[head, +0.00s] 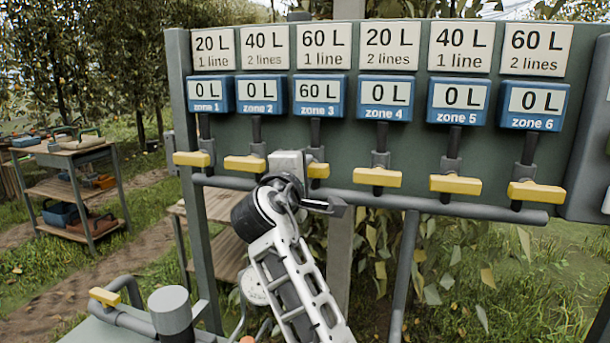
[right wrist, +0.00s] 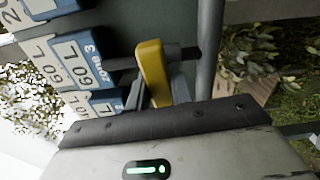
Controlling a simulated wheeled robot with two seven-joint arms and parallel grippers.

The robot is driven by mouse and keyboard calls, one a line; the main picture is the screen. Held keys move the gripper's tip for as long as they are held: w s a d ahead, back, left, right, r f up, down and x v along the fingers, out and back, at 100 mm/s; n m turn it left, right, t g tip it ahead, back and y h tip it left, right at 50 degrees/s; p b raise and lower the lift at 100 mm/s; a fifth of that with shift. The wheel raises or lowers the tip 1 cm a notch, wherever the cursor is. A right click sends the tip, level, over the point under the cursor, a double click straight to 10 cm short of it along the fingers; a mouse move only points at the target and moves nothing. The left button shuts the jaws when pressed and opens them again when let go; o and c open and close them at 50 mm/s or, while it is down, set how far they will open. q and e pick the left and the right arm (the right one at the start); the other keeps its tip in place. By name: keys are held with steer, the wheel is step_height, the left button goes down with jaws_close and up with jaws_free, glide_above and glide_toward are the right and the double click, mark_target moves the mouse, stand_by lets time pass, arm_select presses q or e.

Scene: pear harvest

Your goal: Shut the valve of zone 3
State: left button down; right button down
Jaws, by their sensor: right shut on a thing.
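The zone 3 valve has a yellow handle (head: 319,170), partly hidden by my right gripper (head: 312,160). The handle lies crosswise to its short vertical pipe, like the handles beside it. In the right wrist view the yellow handle (right wrist: 151,68) stands between the fingers of my right gripper (right wrist: 152,95), which is shut on it. The zone 3 meter (head: 320,95) reads 60 L; it also shows in the right wrist view (right wrist: 83,62). The sign (head: 320,47) above it says 60 L, 1 line. My left gripper is not in view.
The zone 2 handle (head: 244,164) and zone 4 handle (head: 377,178) flank the gripped one. A horizontal pipe (head: 450,208) runs below the valves. Another yellow-handled pipe (head: 104,297) is at lower left. A wooden cart (head: 75,157) stands farther left.

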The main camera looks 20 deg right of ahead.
steer(key=shift+m, duration=0.6)
steer(key=c, duration=1.2)
jaws_free()
steer(key=shift+c, duration=0.2)
steer(key=shift+s, duration=0.1)
steer(key=v, duration=1.5)
steer(key=shift+s+a+p, duration=0.3)
steer(key=shift+p, duration=0.15)
